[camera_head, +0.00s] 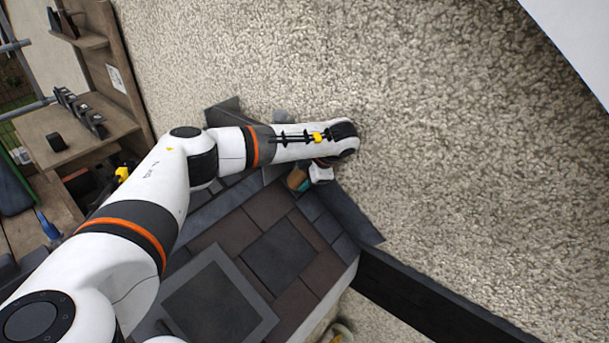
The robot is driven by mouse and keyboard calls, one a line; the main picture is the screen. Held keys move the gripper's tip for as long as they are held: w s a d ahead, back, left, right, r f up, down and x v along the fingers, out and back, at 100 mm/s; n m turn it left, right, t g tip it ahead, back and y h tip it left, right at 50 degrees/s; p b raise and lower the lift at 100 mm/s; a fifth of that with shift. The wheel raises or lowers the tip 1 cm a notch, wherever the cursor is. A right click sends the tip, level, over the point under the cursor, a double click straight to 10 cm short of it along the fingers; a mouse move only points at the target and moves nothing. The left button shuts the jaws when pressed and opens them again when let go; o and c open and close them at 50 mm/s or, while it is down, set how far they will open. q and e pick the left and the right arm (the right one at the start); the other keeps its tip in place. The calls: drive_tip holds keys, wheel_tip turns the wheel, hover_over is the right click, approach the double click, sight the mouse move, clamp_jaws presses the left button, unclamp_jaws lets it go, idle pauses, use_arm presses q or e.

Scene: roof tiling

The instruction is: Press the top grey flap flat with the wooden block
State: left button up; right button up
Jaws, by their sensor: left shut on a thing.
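My left arm reaches in from the left across the roof to the wall. My left gripper (314,176) is under the arm's end, low over the upper part of the roof. It is shut on the wooden block (296,179), a small brown piece mostly hidden by the wrist. The grey flap (350,213) is a dark strip along the roof's top edge against the wall. Another part of it shows behind my arm at the upper left; the middle is hidden. I cannot tell whether the block touches the flap. My right gripper is out of view.
The roof has brown and grey tiles (278,252) and a grey-framed window (210,300). A pebbled wall (460,150) rises beyond. A dark gutter (430,300) runs to the lower right. A wooden shelf (70,130) with small dark pieces stands at left.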

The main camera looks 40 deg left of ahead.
use_arm(q)
drive_tip(key=shift+b+x, duration=0.5)
drive_tip(key=shift+x, duration=0.45)
drive_tip(key=shift+p+v, duration=1)
drive_tip(key=shift+v, duration=0.45)
drive_tip(key=shift+p+v, duration=1.45)
drive_tip(key=shift+v, duration=0.85)
drive_tip(key=shift+w+d+r, duration=0.1)
drive_tip(key=shift+d+r, duration=0.05)
drive_tip(key=shift+r, duration=0.15)
